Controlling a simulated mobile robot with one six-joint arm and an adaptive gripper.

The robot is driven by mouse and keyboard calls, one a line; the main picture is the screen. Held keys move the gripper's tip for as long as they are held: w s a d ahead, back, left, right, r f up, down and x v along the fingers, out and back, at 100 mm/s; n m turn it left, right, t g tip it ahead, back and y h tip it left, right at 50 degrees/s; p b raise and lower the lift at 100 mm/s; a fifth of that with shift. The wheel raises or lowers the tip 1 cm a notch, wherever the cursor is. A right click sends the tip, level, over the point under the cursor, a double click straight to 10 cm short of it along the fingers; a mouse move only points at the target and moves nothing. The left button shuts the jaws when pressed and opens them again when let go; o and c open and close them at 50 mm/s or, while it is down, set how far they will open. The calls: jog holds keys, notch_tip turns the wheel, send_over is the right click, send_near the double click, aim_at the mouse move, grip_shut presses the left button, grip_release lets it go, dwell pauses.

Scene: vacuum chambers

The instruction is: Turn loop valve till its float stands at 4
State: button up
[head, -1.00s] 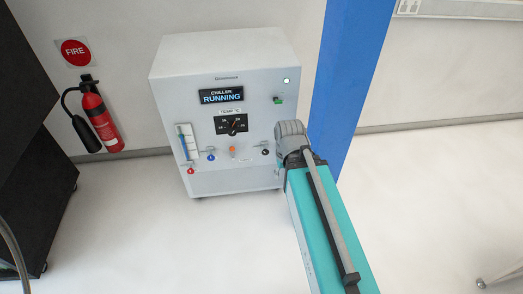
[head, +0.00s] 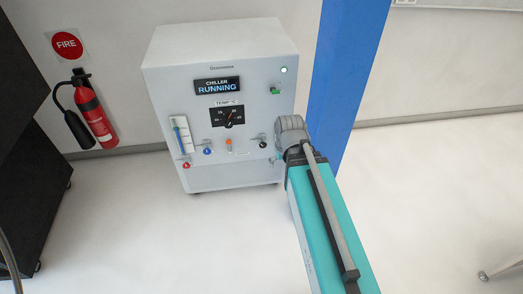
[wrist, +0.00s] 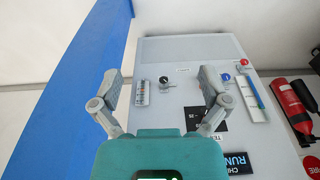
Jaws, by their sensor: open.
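A black round knob (head: 263,144) sits low on the right of the white chiller's front; it also shows in the wrist view (wrist: 164,80). Beside it in the wrist view is a small clear scaled tube (wrist: 142,92), hidden behind my arm in the head view. This pair looks like the loop valve and its float gauge; the float is too small to read. My gripper (wrist: 160,86) is open and empty, its fingers spread either side of the knob and tube in the picture, apparently short of the panel. In the head view my gripper (head: 291,136) is at the chiller's lower right.
A blue post (head: 345,80) stands close on the right. A fire extinguisher (head: 95,110) hangs at left. Front floor is clear.

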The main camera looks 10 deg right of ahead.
jog(key=w+f+t+b, duration=0.8)
jog(key=w+f+b, duration=1.05)
jog(key=b, duration=0.55)
jog(key=m+t+b, duration=0.3)
jog(key=t+b, duration=0.6)
jog(key=b, duration=1.8)
send_near(263, 146)
jog(key=s, duration=0.3)
jog(key=shift+w+a+r, duration=0.1)
jog(key=w, duration=1.3)
jog(key=shift+w, duration=0.35)
jog(key=c, duration=1.2)
jog(key=shift+o, duration=0.2)
jog(key=shift+n, duration=0.4)
